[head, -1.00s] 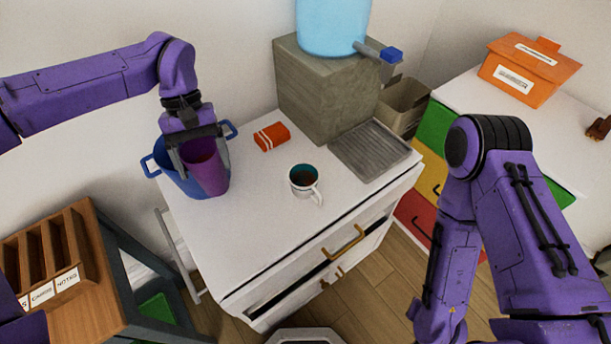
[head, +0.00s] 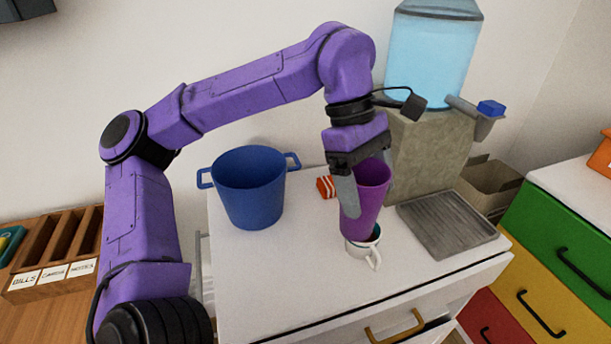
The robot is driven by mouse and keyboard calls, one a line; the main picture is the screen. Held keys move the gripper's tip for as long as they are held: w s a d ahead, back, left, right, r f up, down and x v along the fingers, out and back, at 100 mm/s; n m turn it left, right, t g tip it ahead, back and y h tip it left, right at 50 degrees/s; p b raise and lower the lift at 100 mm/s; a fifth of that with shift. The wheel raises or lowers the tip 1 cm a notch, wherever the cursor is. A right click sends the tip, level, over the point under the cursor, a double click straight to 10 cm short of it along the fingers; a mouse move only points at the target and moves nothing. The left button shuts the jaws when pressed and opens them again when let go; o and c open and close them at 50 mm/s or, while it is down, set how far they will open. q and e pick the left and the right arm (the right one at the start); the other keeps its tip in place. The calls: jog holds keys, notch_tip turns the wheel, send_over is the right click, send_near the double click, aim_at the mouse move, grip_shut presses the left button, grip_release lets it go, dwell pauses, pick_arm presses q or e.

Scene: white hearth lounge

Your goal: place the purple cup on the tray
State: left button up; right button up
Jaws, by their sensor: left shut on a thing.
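The purple cup (head: 364,207) is held by my left gripper (head: 364,190), which is shut on it. The cup is slightly tilted and overlaps the white mug in the picture; I cannot tell whether they touch. The grey ribbed tray (head: 447,224) lies on the white cabinet top, to the right of the cup and below the water dispenser's tap. My right gripper is not in view.
A white mug (head: 362,249) stands partly behind the purple cup. A blue pot (head: 250,190) stands at left and a red striped packet (head: 326,187) lies behind. The stone block (head: 428,150) carries a blue water jug (head: 432,55). A cardboard box (head: 490,186) is at right.

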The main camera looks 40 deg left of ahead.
pick_arm(q)
jog(key=s+n+t+b, duration=0.1)
jog(key=n, duration=0.1)
jog(key=s+a+f+n+t+b, duration=0.1)
jog(key=s+n+b, duration=0.1)
jog(key=n, duration=0.1)
jog(key=s+n+b, duration=0.2)
jog(key=shift+s+a+f+t+y, duration=0.1)
jog(key=shift+a+f+t+y, duration=0.05)
jog(key=shift+a+t+y, duration=0.2)
jog(key=shift+n+t, duration=0.25)
jog(key=shift+n, duration=0.65)
jog(key=w+a+f, duration=0.2)
jog(key=a+f, duration=0.2)
jog(key=w+a+f, duration=0.2)
jog(key=a+f, duration=0.2)
jog(key=w+a+f, duration=0.2)
jog(key=a+f, duration=0.2)
jog(key=shift+w+f, duration=0.25)
jog(key=shift+w, duration=0.15)
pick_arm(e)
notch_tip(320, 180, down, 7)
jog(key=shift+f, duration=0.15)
pick_arm(q)
jog(key=shift+f, duration=0.2)
jog(key=o, duration=0.9)
